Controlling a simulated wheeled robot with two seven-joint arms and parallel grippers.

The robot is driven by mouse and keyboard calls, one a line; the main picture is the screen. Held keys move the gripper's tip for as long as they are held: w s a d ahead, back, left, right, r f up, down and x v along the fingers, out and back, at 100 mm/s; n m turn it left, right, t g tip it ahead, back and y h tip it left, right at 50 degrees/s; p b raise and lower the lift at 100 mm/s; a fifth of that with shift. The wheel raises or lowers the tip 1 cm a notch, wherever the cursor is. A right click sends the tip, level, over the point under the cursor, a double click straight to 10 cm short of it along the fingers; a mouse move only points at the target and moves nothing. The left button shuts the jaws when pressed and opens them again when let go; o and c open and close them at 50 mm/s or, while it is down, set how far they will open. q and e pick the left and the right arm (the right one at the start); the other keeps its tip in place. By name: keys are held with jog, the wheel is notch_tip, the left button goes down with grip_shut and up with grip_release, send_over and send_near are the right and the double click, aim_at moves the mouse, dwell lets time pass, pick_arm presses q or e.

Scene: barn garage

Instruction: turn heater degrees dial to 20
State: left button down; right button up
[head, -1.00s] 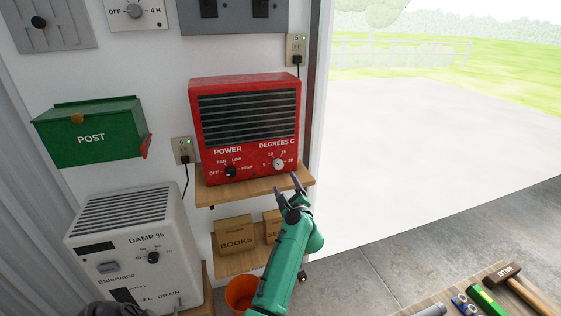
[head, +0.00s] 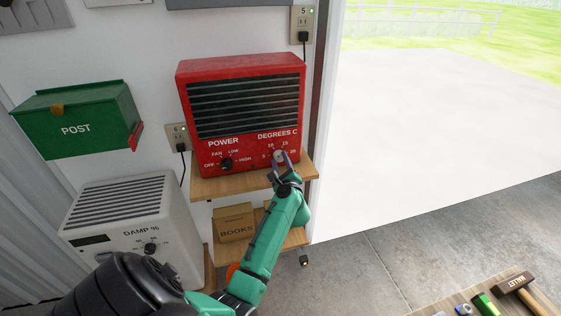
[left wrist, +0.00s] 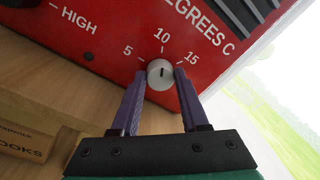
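The red heater (head: 246,150) stands on a wooden shelf against the white wall. Its small pale DEGREES C dial (head: 279,156) is at the lower right of its front. In the left wrist view the dial (left wrist: 160,74) has a dark mark pointing up at about 10, with 5 to its left and 15 to its right. My left gripper (head: 281,158) is at the dial, with its purple fingers apart. In the left wrist view the gripper (left wrist: 161,78) has one fingertip on each side of the dial; I cannot tell whether they touch it. My right gripper is out of view.
The heater's POWER knob (head: 227,164) sits left of the dial. The wooden shelf (head: 225,186) juts out just below. A green post box (head: 75,122) and a white dehumidifier (head: 130,215) are to the left. A BOOKS box (head: 234,223) is below. The doorway at right is clear.

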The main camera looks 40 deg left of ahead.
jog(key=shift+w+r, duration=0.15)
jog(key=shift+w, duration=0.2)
